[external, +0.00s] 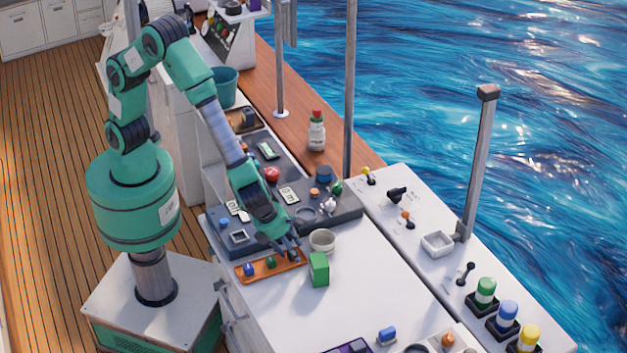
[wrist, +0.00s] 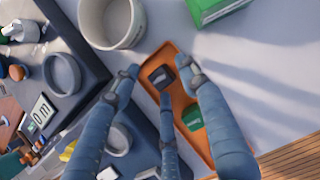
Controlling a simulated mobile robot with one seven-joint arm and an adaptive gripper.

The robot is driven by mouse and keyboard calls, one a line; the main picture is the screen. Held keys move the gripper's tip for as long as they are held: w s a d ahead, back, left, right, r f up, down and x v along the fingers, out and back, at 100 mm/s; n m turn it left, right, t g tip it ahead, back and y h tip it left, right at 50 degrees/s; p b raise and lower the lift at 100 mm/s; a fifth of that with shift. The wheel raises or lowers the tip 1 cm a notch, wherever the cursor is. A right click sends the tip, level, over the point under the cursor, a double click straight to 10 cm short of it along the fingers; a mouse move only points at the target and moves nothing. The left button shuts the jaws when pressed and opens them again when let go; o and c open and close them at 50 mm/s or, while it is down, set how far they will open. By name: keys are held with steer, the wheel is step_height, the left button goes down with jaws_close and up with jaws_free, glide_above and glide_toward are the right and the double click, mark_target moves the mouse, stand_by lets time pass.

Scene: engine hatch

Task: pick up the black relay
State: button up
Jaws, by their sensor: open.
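The black relay (wrist: 160,78) is a small dark block in the upper end of the orange tray (wrist: 170,52) in the wrist view. My gripper (wrist: 158,82) is open, with its blue fingers spread around the relay; I cannot tell whether any finger touches it. A green piece (wrist: 192,118) lies farther down the same tray. In the external view my gripper (external: 288,248) points down over the right end of the tray (external: 283,270), and its fingers largely hide the relay there. The tray also holds a blue piece (external: 249,269) left of the green one.
A pale round cup (external: 322,240) and a green box (external: 319,269) stand close to the right of my gripper. A dark panel (external: 345,213) with knobs and gauges lies behind. Lever controls and coloured knobs line the right side.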

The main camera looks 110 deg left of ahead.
steer(key=c, duration=1)
steer(key=shift+r, duration=0.1)
step_height(320, 180, up, 10)
steer(key=shift+f+p, duration=0.1)
steer(key=shift+p, duration=1.15)
